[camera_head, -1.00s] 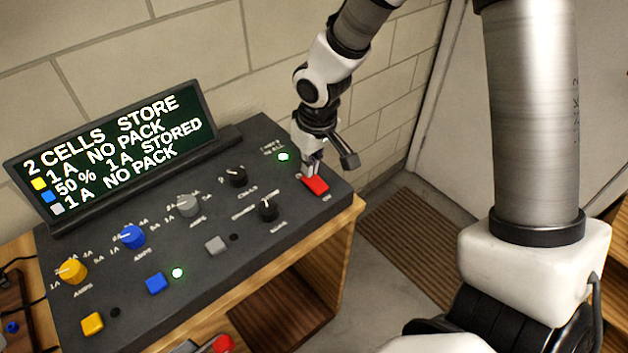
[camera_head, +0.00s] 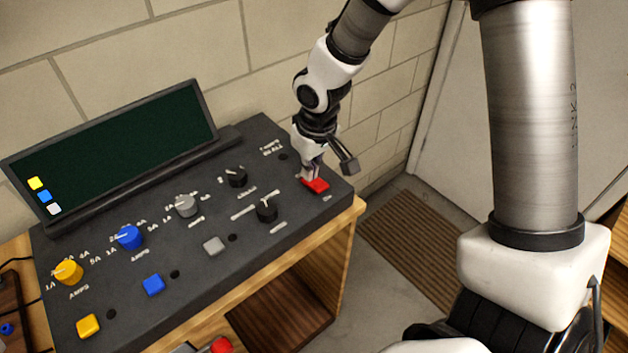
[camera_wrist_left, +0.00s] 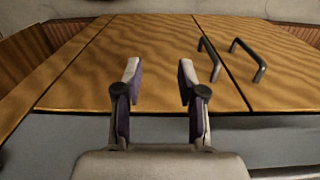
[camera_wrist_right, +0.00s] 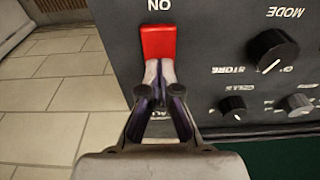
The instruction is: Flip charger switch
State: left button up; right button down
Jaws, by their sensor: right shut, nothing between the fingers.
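The charger (camera_head: 200,232) is a dark sloped panel with knobs and buttons. Its red rocker switch (camera_head: 317,186) sits at the panel's right end. My right gripper (camera_head: 309,172) is shut and empty, its fingertips at the upper edge of the switch. The charger screen (camera_head: 120,150) shows no text, only yellow, blue and white squares. The panel lights are dark. My left gripper (camera_wrist_left: 158,80) is open and empty, facing wooden cabinet doors.
The charger stands on a wooden bench (camera_head: 345,235) against a block wall (camera_head: 120,45). Black, grey, blue and yellow knobs rise from the panel left of the switch. A ribbed mat (camera_head: 410,245) lies on the floor to the right. Cabinet handles (camera_wrist_left: 248,60) show in the left wrist view.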

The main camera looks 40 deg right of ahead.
jog(key=shift+r+p, duration=3.25)
jog(key=shift+r, duration=0.35)
jog(key=shift+f, duration=0.15)
